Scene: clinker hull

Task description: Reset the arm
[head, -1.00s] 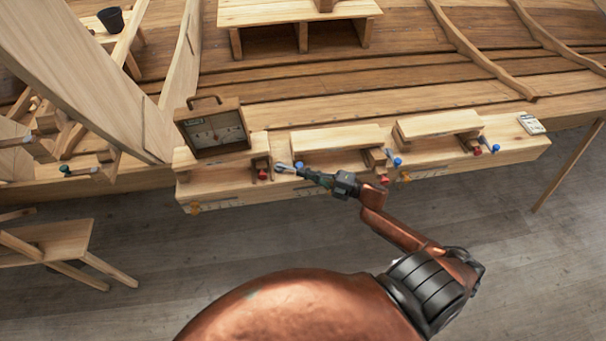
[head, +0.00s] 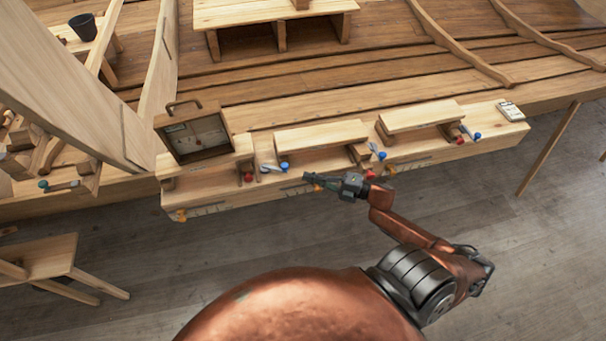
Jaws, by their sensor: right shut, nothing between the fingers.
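My right gripper (head: 312,177) is shut and empty. It hangs at the front edge of the long wooden bench beam (head: 225,192), near the middle block, pointing left. The copper right arm (head: 415,232) comes up from the lower right. Just left of the fingertips, a blue-ended clamp or handle (head: 284,167) lies on the beam, apart from the gripper. My left gripper is not in view.
Red (head: 248,177) and blue knobs (head: 379,154) sit along the beam. A small white device (head: 509,110) lies at the right end. A stool (head: 45,254) stands lower left. The floor in front is clear.

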